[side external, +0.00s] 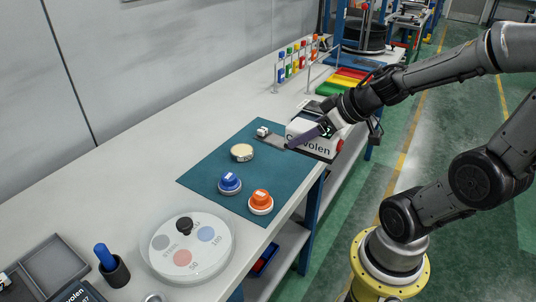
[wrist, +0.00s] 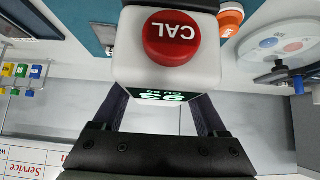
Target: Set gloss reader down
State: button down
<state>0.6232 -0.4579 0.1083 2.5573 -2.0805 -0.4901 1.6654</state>
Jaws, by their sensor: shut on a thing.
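The gloss reader (side external: 309,143) is a white box with dark lettering on its side, at the back right corner of the teal mat (side external: 215,178). My gripper (side external: 314,134) is shut on it, with a dark purple finger across its near side. In the wrist view the gloss reader (wrist: 125,62) shows a red CAL button and a lit green display, between my two fingers. I cannot tell whether its underside touches the mat or hangs just above it.
On the mat are a beige disc (side external: 242,152), a blue-topped piece (side external: 229,184), an orange-topped piece (side external: 260,202) and a grey plate with a white block (side external: 264,134). A white round dial (side external: 188,247) stands nearer. Coloured bottles (side external: 294,61) and coloured bins (side external: 344,81) are behind.

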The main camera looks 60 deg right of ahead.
jog(key=w+d+f, duration=0.1)
jog(key=w+f, duration=0.1)
jog(key=w, duration=0.1)
jog(key=w+d+f, duration=0.1)
jog(key=w+f, duration=0.2)
jog(key=w, duration=0.1)
jog(key=w+d+f, duration=0.1)
jog(key=w+f, duration=0.2)
jog(key=shift+w, duration=0.2)
jog(key=shift+w+d+f, duration=0.1)
jog(key=shift+w+f, duration=0.3)
jog(key=shift+f, duration=1.55)
jog(key=shift+f, duration=0.15)
grip_release()
